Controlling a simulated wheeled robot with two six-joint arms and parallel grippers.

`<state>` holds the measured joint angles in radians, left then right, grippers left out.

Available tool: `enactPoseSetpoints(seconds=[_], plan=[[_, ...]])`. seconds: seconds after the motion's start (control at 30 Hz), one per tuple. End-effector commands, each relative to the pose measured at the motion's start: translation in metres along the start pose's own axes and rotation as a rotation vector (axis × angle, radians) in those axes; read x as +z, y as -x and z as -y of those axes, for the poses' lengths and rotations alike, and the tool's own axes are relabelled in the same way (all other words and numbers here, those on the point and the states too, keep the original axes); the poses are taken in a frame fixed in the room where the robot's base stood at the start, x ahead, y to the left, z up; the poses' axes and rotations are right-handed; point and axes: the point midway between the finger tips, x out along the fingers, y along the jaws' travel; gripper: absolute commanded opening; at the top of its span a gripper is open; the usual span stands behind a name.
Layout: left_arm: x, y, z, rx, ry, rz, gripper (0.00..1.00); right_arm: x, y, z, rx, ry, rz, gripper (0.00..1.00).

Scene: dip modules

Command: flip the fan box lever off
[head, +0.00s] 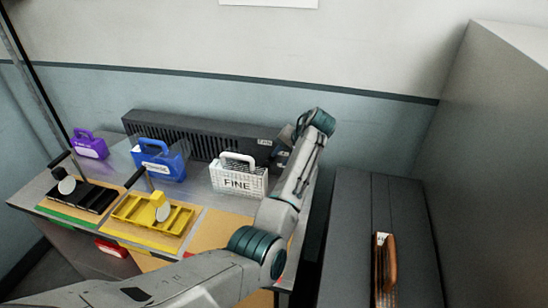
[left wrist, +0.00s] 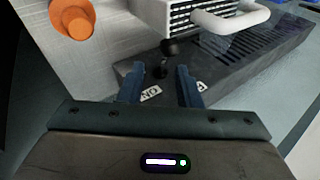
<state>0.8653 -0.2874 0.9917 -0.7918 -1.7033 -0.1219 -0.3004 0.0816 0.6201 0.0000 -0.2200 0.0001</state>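The fan box (head: 190,132) is a long dark grey box with slots, standing along the wall at the back of the bench. In the left wrist view its end (left wrist: 225,75) carries a short lever with a black ball knob (left wrist: 169,47) and small white labels, one seeming to read ON. My left gripper (left wrist: 159,72) is open, one finger on each side of the lever's base in the picture; contact cannot be told. In the head view my left gripper (head: 284,142) is at the box's right end, and the lever is hidden there. My right gripper is not in view.
A white FINE basket (head: 238,184) stands close in front of the box, left of my arm. Blue (head: 160,162) and purple (head: 90,147) carriers and yellow (head: 150,215) and black (head: 78,196) trays lie further left. A dark cabinet (head: 350,215) is at right.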

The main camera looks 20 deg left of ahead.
Motion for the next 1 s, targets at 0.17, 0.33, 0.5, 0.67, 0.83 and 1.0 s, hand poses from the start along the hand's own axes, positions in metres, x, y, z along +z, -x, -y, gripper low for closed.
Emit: enactPoseSetpoints(seconds=[0.17,0.33,0.5,0.67,0.83,1.0], plan=[[-0.012,-0.018,0.035,0.268,0.093,0.069,0.31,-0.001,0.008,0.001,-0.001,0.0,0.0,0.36],[-0.017,-0.017,0.066,0.522,0.172,0.13,0.31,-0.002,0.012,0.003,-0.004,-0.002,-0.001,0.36],[-0.019,-0.007,0.089,0.695,0.221,0.167,0.31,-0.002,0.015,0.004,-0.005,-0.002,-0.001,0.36],[-0.02,-0.004,0.095,0.758,0.234,0.179,0.31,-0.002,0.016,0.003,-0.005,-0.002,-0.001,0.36],[-0.018,-0.014,0.083,0.762,0.233,0.182,0.31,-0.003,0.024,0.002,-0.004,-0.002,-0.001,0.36],[-0.015,-0.037,0.06,0.762,0.234,0.183,0.31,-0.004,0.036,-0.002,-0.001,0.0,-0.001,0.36]])
